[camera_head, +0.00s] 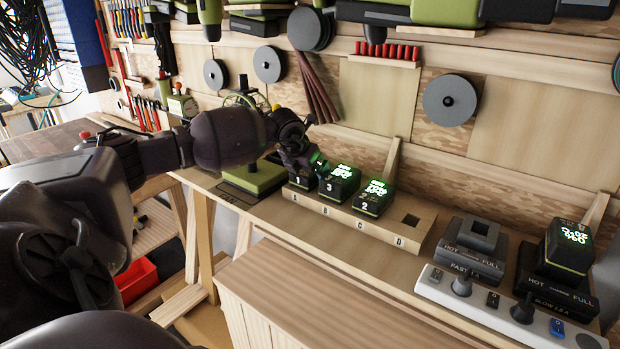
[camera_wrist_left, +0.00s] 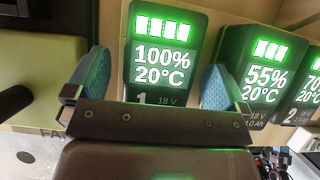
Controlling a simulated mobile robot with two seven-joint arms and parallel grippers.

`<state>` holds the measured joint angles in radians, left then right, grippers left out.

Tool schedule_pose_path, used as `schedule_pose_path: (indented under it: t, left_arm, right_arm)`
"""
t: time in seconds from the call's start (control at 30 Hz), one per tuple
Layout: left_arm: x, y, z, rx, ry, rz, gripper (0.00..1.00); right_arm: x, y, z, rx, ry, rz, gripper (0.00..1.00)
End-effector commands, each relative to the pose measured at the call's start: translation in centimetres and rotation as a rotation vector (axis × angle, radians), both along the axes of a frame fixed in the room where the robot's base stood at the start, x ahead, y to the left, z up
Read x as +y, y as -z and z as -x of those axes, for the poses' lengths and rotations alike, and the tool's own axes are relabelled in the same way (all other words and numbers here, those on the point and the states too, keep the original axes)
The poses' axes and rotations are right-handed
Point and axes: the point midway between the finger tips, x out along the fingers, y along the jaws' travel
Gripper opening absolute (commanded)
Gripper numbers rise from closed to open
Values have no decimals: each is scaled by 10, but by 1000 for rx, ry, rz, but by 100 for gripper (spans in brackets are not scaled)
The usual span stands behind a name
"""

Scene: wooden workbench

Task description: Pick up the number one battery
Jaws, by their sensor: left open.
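The number one battery (camera_head: 299,183) is a dark block with a lit green display, at the left end of the wooden rack by the label A. In the left wrist view its display (camera_wrist_left: 161,55) reads 100% and 20°C, with a 1 below. My left gripper (camera_head: 307,158) is over this battery in the head view and hides much of it. In the left wrist view the open blue-padded fingers (camera_wrist_left: 154,80) are on either side of the battery, with a gap on the left; contact on the right cannot be told. My right gripper is not in view.
Battery 3 (camera_head: 340,184) stands close on the right, then battery 2 (camera_head: 372,198). The rack (camera_head: 388,232) has an empty square hole by D. Two chargers are farther right, one empty (camera_head: 470,250) and one holding a battery (camera_head: 567,246). A green-based device (camera_head: 252,178) is on the left.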

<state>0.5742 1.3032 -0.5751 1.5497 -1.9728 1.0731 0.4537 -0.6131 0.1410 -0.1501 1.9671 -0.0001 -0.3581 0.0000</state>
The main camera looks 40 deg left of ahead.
Motion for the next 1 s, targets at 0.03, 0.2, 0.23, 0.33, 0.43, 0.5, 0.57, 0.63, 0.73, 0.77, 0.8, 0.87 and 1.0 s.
schedule_pose_path:
  t: [0.03, 0.2, 0.23, 0.33, 0.43, 0.5, 0.57, 0.63, 0.73, 0.77, 0.8, 0.87, 1.0]
  left_arm:
    - [0, 1, 0, 0, 0, 0, 100]
    - [0, 1, 0, 0, 0, 0, 100]
    - [0, 1, 0, 0, 0, 0, 100]
    - [0, 1, 0, 0, 0, 0, 100]
    - [0, 1, 0, 0, 0, 0, 97]
    - [0, 1, 0, 0, 0, 0, 86]
    - [0, 1, 0, 0, 0, 0, 77]
    - [0, 1, 0, 0, 0, 0, 66]
    - [0, 1, 0, 0, 0, 0, 51]
    - [0, 1, 0, 0, 0, 0, 46]
    - [0, 1, 0, 0, 0, 0, 40]
    - [0, 0, 0, -3, 0, 0, 34]
    - [0, 0, 0, -2, 0, 0, 34]
  right_arm:
    - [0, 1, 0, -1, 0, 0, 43]
    - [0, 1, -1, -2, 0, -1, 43]
    - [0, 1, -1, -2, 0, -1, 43]
    - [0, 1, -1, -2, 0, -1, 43]
    - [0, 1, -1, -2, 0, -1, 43]
    - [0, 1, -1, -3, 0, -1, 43]
    - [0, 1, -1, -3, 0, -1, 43]
    - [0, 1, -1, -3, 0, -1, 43]
    - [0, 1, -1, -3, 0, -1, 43]
    - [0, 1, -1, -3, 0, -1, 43]
    - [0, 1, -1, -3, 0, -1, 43]
    - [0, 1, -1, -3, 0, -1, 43]
    - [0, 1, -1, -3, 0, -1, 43]
